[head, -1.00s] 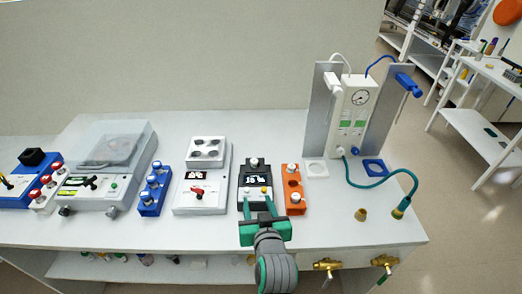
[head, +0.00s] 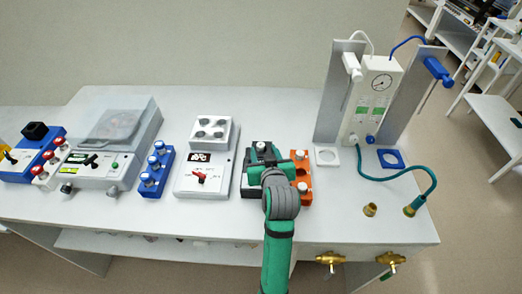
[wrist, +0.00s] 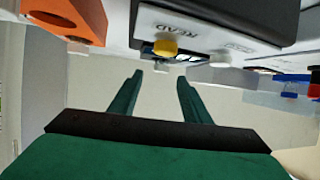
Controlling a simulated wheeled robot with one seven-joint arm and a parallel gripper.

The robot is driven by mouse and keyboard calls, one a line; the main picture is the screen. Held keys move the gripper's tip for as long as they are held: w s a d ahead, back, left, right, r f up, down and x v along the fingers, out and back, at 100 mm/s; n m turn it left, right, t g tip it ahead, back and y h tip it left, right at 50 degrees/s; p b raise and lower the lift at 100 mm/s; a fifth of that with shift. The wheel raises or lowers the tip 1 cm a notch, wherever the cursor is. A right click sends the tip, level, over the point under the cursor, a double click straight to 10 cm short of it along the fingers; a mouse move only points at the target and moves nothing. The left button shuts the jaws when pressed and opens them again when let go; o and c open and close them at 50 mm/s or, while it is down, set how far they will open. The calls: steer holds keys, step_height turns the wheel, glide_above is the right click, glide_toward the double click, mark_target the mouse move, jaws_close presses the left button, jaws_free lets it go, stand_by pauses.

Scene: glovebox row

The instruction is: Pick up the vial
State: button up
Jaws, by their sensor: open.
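My gripper (head: 264,172) is over the front of a black instrument (head: 251,153) in the head view. In the wrist view the two green fingers of my gripper (wrist: 160,76) are apart with nothing between them. A white-capped vial (head: 260,146) appears to stand in the instrument's top, just beyond my gripper. More white caps (head: 300,154) show on the orange rack (head: 305,168) to the right. I cannot tell which vial is meant.
A gauge unit (head: 374,95) with a green hose (head: 425,178) stands to the right. The orange rack is close beside my gripper. The bench front (head: 200,215) is clear.

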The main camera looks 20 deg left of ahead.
mark_target(262, 147)
steer(key=shift+f+x, duration=0.25)
steer(key=shift+x, duration=1.95)
steer(key=shift+s, duration=0.1)
jaws_close()
